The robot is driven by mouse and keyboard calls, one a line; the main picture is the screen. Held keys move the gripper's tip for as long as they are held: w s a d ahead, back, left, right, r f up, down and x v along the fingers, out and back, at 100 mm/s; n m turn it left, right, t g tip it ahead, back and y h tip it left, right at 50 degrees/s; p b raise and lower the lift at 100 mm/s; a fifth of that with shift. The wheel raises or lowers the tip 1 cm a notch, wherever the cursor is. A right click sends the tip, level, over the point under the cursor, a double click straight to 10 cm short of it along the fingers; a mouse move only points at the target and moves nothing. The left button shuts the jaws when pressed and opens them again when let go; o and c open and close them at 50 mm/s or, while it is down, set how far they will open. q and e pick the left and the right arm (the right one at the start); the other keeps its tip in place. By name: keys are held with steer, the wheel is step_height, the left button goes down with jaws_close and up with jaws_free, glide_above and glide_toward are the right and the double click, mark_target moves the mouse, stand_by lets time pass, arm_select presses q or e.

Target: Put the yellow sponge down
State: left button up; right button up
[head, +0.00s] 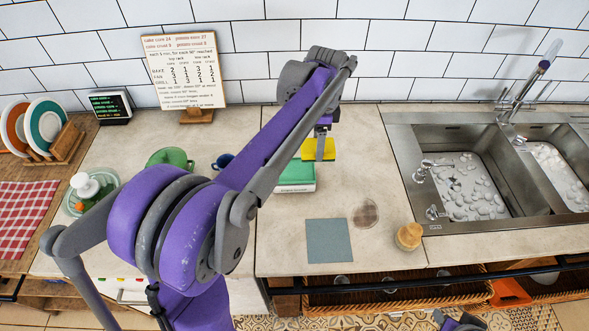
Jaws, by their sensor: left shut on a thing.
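The yellow sponge (329,149) is at the back of the counter, between the fingers of my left gripper (320,150). My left gripper is shut on it. Whether the sponge touches the counter or hangs just above it, I cannot tell. A box-like thing with a green top and white side (297,188) is just in front of the sponge and lower in the picture, partly hidden by my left arm. Only a small part of my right gripper (460,322) shows at the bottom edge, and its fingers are not clear.
A grey-blue square mat (329,241), a round brown disc (366,213) and a tan brush-like thing (408,236) lie on the front counter (385,150). A double sink (447,137) is at right. A sign (184,70) stands behind; a green bowl (170,157) is at left.

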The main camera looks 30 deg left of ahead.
arm_select(q)
steer(key=s+a+r, duration=0.2)
steer(key=s+a, duration=0.1)
steer(key=a, duration=0.3)
steer(key=f, duration=0.9)
steer(key=shift+d+f, duration=0.2)
steer(key=shift+f, duration=0.1)
steer(key=shift+f, duration=0.2)
steer(key=o, duration=1.4)
steer(key=shift+o, duration=0.2)
